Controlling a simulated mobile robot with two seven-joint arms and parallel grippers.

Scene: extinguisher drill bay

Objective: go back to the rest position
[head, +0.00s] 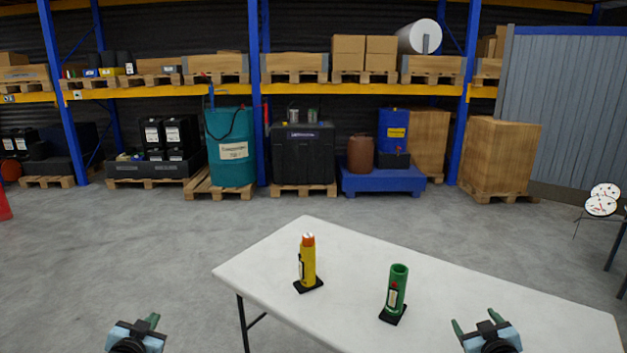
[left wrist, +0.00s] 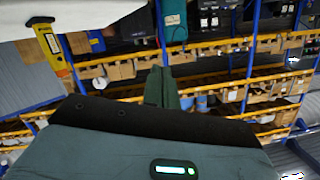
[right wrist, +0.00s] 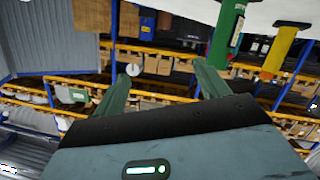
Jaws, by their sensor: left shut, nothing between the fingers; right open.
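My left gripper (head: 150,320) is at the lower left of the head view, left of the white table and apart from it. Its fingers are closed together in the left wrist view (left wrist: 160,88), with nothing between them. My right gripper (head: 475,322) is at the lower right of the head view, over the table's near part. Its fingers are spread and empty in the right wrist view (right wrist: 160,88). Both grippers are apart from the yellow cylinder (head: 308,265) and the green tube (head: 397,287), which stand upright on the table.
The white table (head: 350,255) fills the lower middle and right. A metal stand with round white gauges (head: 601,205) is at the right edge. Shelves with pallets, drums and boxes (head: 495,155) line the back. Grey floor (head: 120,240) is clear to the left.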

